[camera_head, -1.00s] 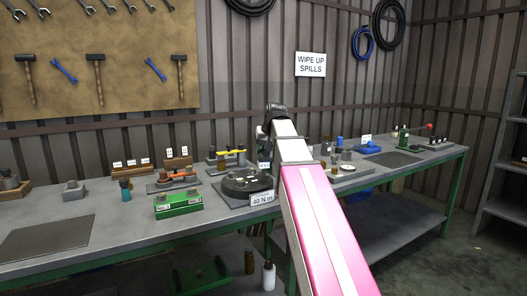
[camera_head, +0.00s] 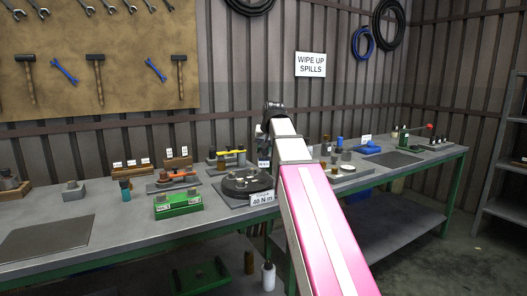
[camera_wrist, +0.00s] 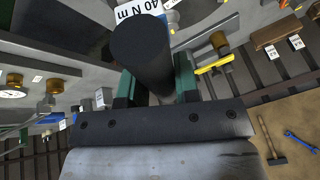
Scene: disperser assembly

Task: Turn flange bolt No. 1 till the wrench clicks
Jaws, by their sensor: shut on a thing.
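The flange (camera_head: 235,187) is a dark round disc with several bolts on top, on a grey plate on the bench. A "40 N m" label (camera_head: 263,199) stands at its front right edge and also shows in the wrist view (camera_wrist: 137,8). Which bolt is No. 1 cannot be told. My gripper (camera_wrist: 157,88) has green fingers shut on a thick dark cylinder (camera_wrist: 141,50), which looks like the wrench handle. The wrench's head and its contact with any bolt are not visible.
A green box (camera_head: 178,204) sits front left of the flange. An orange tool (camera_head: 178,175) and a yellow tool (camera_head: 232,154) lie on stands behind it. A dish (camera_head: 348,170) and small parts stand to the right. A dark mat (camera_head: 45,240) at the left is bare.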

